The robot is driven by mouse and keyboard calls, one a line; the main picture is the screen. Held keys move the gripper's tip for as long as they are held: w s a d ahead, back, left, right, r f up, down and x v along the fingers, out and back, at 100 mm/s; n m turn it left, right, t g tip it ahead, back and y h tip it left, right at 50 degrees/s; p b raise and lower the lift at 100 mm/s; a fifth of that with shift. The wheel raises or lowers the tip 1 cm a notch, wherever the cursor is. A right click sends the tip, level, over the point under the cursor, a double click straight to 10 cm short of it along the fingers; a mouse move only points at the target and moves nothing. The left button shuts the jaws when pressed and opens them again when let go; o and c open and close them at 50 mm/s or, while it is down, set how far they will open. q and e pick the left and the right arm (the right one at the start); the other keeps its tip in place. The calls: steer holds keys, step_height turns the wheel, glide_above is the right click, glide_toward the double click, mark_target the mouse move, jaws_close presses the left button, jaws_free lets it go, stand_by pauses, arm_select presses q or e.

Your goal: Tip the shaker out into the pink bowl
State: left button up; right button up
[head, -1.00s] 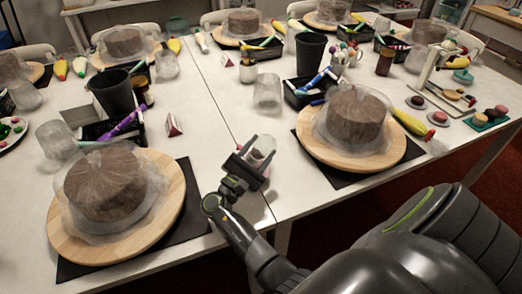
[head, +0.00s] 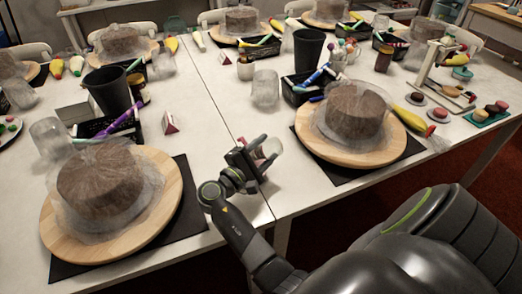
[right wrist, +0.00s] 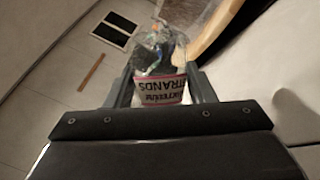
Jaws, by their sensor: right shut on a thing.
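The shaker is a small clear container with a white and pink label reading "STRANDS" and multicoloured bits inside (right wrist: 161,91). My right gripper (right wrist: 163,80) is shut on it, one finger on each side of the label. In the head view the right gripper (head: 261,158) holds the shaker (head: 272,148) above the front of the table, between the two near cakes. The shaker looks tilted there; its opening cannot be made out. I cannot make out a pink bowl in either view. My left gripper is not in view.
A wrapped cake on a wooden turntable (head: 162,221) stands at the left, and another turntable (head: 378,153) at the right, both on dark mats. A clear cup (head: 265,88), a black cup (head: 308,50) and a black tray stand behind. The white tabletop (head: 215,115) between is mostly bare.

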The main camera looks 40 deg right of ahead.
steer(key=m, duration=0.1)
steer(key=f+m+y, duration=0.1)
steer(key=m+y, duration=0.1)
steer(key=shift+s+d+f, duration=0.15)
steer(key=shift+s+d, duration=0.1)
steer(key=m+y, duration=0.1)
steer(key=f+m, duration=0.1)
steer(key=shift+s+d+f+m+y+b, duration=0.1)
steer(key=shift+f+m+y+b, duration=0.2)
steer(key=shift+m+y, duration=0.1)
